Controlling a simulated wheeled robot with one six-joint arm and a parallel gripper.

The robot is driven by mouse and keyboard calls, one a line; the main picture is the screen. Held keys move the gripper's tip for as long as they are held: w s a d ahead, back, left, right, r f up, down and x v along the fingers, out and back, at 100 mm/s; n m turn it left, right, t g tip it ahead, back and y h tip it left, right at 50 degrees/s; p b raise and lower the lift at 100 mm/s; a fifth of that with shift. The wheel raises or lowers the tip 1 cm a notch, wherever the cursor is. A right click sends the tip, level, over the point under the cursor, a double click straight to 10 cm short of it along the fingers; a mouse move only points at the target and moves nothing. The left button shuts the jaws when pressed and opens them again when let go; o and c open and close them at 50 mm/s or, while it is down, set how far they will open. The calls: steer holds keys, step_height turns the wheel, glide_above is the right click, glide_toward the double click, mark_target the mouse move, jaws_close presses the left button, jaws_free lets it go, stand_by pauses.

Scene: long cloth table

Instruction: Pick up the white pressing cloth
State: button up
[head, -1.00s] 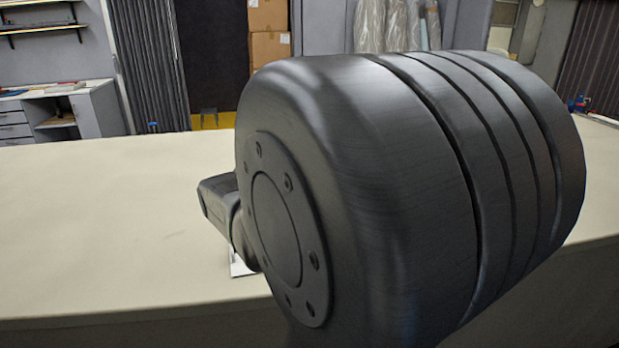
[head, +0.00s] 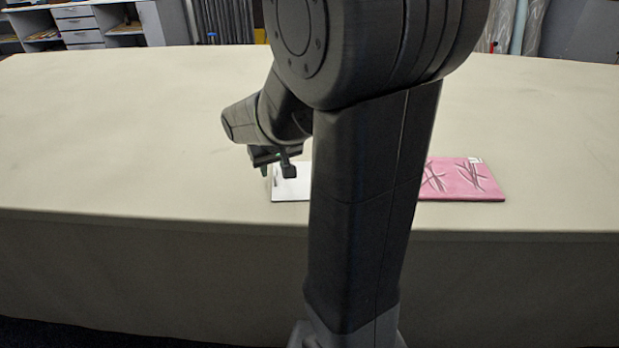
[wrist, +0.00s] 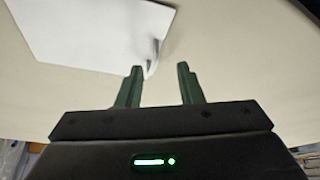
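The white pressing cloth (head: 291,186) lies flat near the table's front edge in the head view, partly hidden behind my arm. In the wrist view the white cloth (wrist: 95,32) fills the upper left, with a small dark mark or fold near its right corner. My gripper (head: 275,170) is above the table by the cloth's left end. In the wrist view my gripper (wrist: 160,72) is open, its two green fingers apart with nothing held between them. The cloth's corner reaches close to the left fingertip; I cannot tell whether they touch.
A pink folded cloth (head: 462,180) with dark leaf-like marks and a small white tag lies to the right of my arm. The long beige table (head: 140,130) is otherwise bare. Shelves and drawers (head: 80,25) stand behind it.

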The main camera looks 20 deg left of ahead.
mark_target(275, 178)
steer(key=shift+d+x, duration=0.15)
steer(key=shift+x, duration=1.25)
steer(key=shift+d+x, duration=0.1)
steer(key=shift+x, duration=1.35)
steer(key=shift+w, duration=0.15)
steer(key=shift+d, duration=0.1)
jaws_close()
